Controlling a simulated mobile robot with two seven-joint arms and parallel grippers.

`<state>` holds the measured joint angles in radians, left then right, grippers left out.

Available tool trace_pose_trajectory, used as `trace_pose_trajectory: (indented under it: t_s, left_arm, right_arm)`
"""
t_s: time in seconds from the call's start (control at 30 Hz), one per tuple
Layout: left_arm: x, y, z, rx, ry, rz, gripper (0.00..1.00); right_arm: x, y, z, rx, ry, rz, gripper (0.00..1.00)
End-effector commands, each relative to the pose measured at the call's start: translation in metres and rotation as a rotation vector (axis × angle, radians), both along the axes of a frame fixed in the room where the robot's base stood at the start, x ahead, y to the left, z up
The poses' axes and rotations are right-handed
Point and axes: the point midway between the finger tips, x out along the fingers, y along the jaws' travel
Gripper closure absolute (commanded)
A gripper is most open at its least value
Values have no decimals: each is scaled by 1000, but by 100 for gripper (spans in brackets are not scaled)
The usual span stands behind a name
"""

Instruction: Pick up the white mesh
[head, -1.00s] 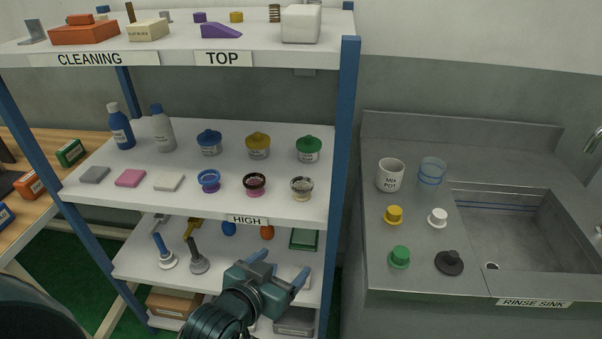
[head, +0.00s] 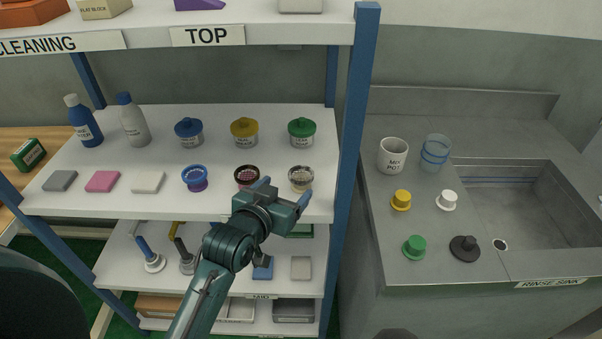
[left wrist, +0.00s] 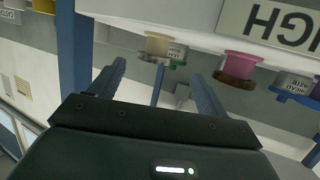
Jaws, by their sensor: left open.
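The white mesh appears to be the pale-rimmed sieve cup (head: 301,178) at the right end of the front row on the shelf marked HIGH. Its mesh is too small to make out. My left gripper (head: 284,190) is open and empty at the front edge of that shelf, just in front of this cup. In the left wrist view, which is upside down, the pale cup (left wrist: 158,46) shows between and beyond the open fingers (left wrist: 157,70), apart from them. My right gripper is out of view.
A black-rimmed cup (head: 246,176) stands close to the left, then a blue-rimmed cup (head: 195,178). Lidded yellow (head: 244,132) and green (head: 301,132) jars stand behind. A blue shelf post (head: 350,160) rises to the right. The sink counter (head: 440,275) lies beyond it.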

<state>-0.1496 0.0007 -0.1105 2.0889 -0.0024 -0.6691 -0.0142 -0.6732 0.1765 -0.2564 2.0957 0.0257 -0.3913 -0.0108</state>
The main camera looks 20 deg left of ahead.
Motion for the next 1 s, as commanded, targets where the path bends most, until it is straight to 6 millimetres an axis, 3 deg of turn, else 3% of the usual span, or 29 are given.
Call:
trace_pose_trajectory:
  t_s: [0.6,0.9,1.0]
  left_arm:
    - [68,-16,-15,0,0,0,24]
    - [74,-16,-17,0,0,0,24]
    - [74,-16,-17,0,0,0,30]
  right_arm:
    - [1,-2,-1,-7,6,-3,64]
    - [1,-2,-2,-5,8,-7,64]
    - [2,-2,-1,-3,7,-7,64]
